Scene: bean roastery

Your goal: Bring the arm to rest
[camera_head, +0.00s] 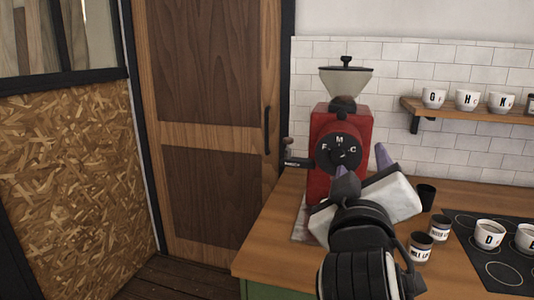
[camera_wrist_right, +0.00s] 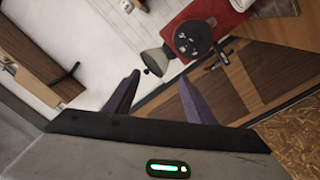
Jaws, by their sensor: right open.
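My right gripper (camera_head: 364,168) is raised in front of the red grinder (camera_head: 324,128) in the head view, hiding part of its lower body. Its two purple fingers are apart with nothing between them, and they also show in the right wrist view (camera_wrist_right: 156,95). In that view the grinder's dark dial (camera_wrist_right: 193,39) lies beyond the fingers, apart from them. My left gripper is in neither view.
A wooden counter (camera_head: 272,262) carries the grinder, dark cups and labelled tins (camera_head: 420,247). A black mat (camera_head: 505,272) with white lettered cups (camera_head: 489,233) lies at the right. A wall shelf (camera_head: 470,112) holds more cups. A wooden door (camera_head: 205,122) stands left.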

